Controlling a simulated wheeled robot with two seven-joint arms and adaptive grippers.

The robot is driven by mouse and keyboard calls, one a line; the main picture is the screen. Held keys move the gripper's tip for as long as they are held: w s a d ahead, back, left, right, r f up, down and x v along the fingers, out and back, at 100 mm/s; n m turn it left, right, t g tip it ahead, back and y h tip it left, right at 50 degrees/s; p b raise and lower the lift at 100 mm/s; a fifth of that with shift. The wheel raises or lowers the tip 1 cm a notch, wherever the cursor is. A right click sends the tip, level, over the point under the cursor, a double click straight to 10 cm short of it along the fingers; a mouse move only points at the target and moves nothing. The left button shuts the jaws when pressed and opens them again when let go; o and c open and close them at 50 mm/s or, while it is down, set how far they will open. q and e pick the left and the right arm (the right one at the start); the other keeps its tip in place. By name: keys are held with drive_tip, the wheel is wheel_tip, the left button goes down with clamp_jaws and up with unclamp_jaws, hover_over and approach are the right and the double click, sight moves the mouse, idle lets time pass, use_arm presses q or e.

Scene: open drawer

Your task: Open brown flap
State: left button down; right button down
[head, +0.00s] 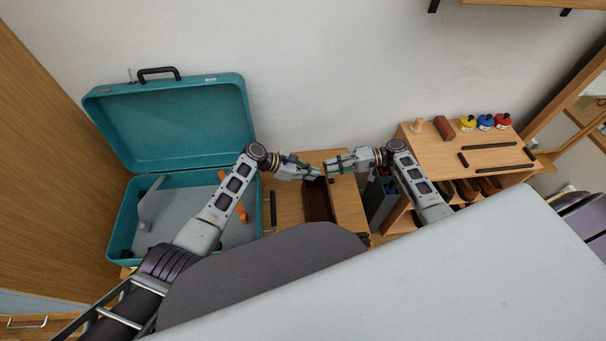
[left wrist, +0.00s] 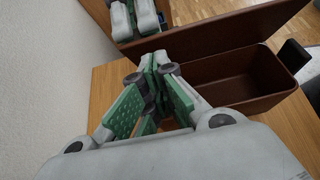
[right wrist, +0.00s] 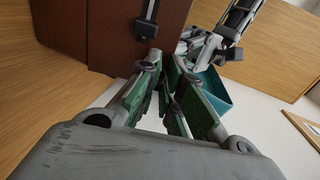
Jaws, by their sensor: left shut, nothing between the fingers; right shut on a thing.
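The brown box (head: 318,205) stands on a small wooden table, and its dark interior (left wrist: 235,80) shows open in the left wrist view. Its brown flap (left wrist: 215,30) is raised along the far side of the opening. In the right wrist view the flap (right wrist: 110,35) shows a black clasp (right wrist: 147,20). My right gripper (head: 330,167) is shut at the flap's edge by the clasp; its exact grip is hard to see. My left gripper (head: 318,173) is shut and empty, beside the flap and close to the right gripper.
An open teal suitcase (head: 112,215) lies left of the table with an orange item (head: 240,212) inside. A wooden shelf unit (head: 470,145) with paint bottles (head: 486,122) stands right. A dark container (head: 379,200) sits between table and shelf. The wooden tabletop (head: 350,205) has little free room.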

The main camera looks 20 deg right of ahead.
use_arm(q)
drive_tip(key=shift+s+d, duration=0.1)
drive_tip(key=shift+d, duration=0.25)
use_arm(e)
drive_tip(key=shift+s+f, duration=0.15)
drive_tip(key=shift+f, duration=0.15)
use_arm(q)
drive_tip(key=shift+d+r, duration=0.1)
drive_tip(key=shift+d, duration=0.05)
drive_tip(key=shift+s+d+r+y, duration=0.25)
drive_tip(key=shift+d+y, duration=0.05)
drive_tip(key=shift+d, duration=0.25)
use_arm(e)
drive_tip(key=shift+a, duration=0.15)
use_arm(q)
drive_tip(key=shift+d+r, duration=0.15)
drive_tip(key=shift+d, duration=0.05)
use_arm(e)
drive_tip(key=shift+a+r, duration=0.15)
drive_tip(key=c, duration=1.6)
unclamp_jaws()
drive_tip(key=shift+o, duration=0.2)
use_arm(q)
drive_tip(key=shift+a, duration=0.1)
use_arm(e)
drive_tip(key=shift+d, duration=0.2)
